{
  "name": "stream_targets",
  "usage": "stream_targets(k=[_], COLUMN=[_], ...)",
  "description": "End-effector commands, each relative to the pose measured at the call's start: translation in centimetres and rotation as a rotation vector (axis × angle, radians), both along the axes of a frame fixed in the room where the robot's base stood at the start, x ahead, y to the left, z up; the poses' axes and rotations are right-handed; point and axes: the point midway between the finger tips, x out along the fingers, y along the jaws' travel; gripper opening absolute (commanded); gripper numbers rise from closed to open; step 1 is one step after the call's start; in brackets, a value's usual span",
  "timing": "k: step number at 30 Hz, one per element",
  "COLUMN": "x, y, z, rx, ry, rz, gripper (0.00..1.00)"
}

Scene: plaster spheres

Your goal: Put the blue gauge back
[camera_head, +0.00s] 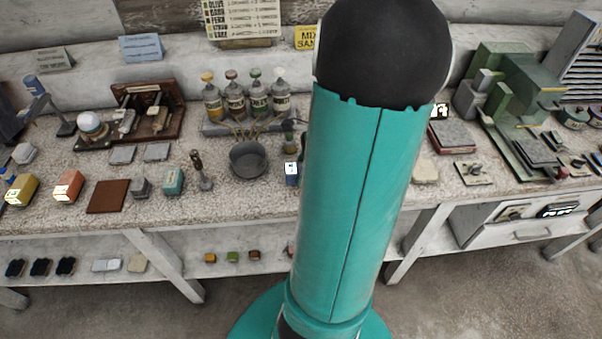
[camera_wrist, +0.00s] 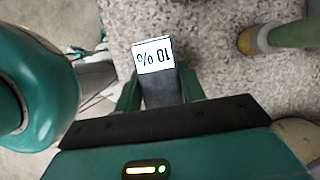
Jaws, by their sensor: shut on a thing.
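In the wrist view, my gripper (camera_wrist: 160,92) is shut on a dark blue-grey block, the blue gauge (camera_wrist: 163,88). Its white end label reads "10 %" and appears upside down. The green fingers press on its two sides. In the head view, a small blue block with a white label (camera_head: 291,175) shows at the bench's front, just left of my teal arm, and looks like the same gauge. My gripper is mostly hidden behind the arm there. I cannot tell whether the gauge touches the bench top.
A grey bowl with sticks (camera_head: 248,160) and a dark upright tool (camera_head: 201,170) stand left of the gauge. Several bottles (camera_head: 257,97) stand behind. A lower shelf holds small coloured blocks (camera_head: 232,256). In the wrist view, a brown-tipped green rod (camera_wrist: 280,38) lies at right.

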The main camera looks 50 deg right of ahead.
Motion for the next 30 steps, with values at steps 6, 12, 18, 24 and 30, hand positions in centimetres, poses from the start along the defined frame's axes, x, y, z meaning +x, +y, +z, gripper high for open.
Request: stream_targets(k=[6, 12, 18, 24, 30], x=[-0.1, -0.1, -0.1, -0.1, -0.1], y=[0.1, 0.1, 0.2, 0.2, 0.1], z=[-2.3, -2.3, -2.6, -2.6, -2.1], rx=[0.002, 0.002, 0.003, 0.004, 0.001], ry=[0.001, 0.001, 0.000, 0.001, 0.001], rz=[0.000, 0.000, 0.001, 0.000, -0.001], gripper=[0.22, 0.22, 0.56, 0.62, 0.62])
